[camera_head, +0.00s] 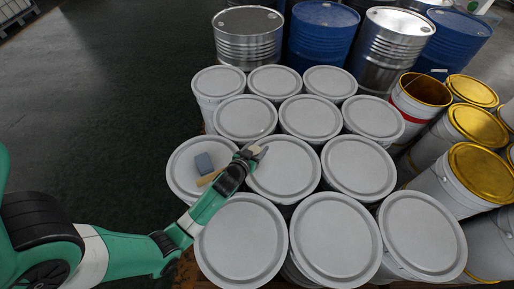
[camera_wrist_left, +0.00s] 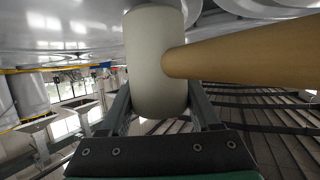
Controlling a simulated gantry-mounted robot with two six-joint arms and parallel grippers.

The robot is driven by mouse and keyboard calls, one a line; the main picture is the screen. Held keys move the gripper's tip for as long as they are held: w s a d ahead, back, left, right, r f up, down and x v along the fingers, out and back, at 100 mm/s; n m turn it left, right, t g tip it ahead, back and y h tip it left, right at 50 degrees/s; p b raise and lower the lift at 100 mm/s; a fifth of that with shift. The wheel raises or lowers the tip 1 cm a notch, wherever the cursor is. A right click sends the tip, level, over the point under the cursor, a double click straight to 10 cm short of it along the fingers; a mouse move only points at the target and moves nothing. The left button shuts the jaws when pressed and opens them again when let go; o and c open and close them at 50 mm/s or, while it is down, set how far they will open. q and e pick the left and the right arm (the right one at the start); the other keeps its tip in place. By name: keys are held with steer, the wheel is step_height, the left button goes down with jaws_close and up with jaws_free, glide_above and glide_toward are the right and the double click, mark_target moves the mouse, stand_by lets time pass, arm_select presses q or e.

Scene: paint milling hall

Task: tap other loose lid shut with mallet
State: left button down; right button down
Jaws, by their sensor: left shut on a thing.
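My left gripper (camera_head: 250,157) is shut on the mallet's pale cylindrical head (camera_wrist_left: 156,62), seen between both fingers in the left wrist view. The mallet's wooden handle (camera_wrist_left: 240,60) runs right and toward that camera. In the head view a short piece of the handle (camera_head: 208,180) shows left of my gripper, over the lid (camera_head: 180,181) of the left pail. The gripper is above where that lid and the middle lid (camera_head: 285,170) meet. Several grey-lidded pails stand in rows. Which lid is loose, I cannot tell. My right gripper is not in view.
Steel (camera_head: 247,42) and blue drums (camera_head: 322,38) stand behind. An open pail (camera_head: 424,90) and gold-lidded pails (camera_head: 482,171) stand right. The dark floor (camera_head: 100,90) is clear at the left.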

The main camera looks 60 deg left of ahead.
arm_select(q)
steer(key=shift+r, duration=0.1)
step_height(320, 180, up, 4)
steer(key=p, duration=0.4)
steer(key=shift+r, duration=0.25)
step_height(320, 180, down, 6)
steer(key=b, duration=0.5)
steer(key=shift+r, duration=0.2)
step_height(320, 180, up, 6)
steer(key=p, duration=0.5)
steer(key=shift+r+p, duration=0.25)
steer(key=shift+p, duration=0.1)
steer(key=shift+f, duration=0.1)
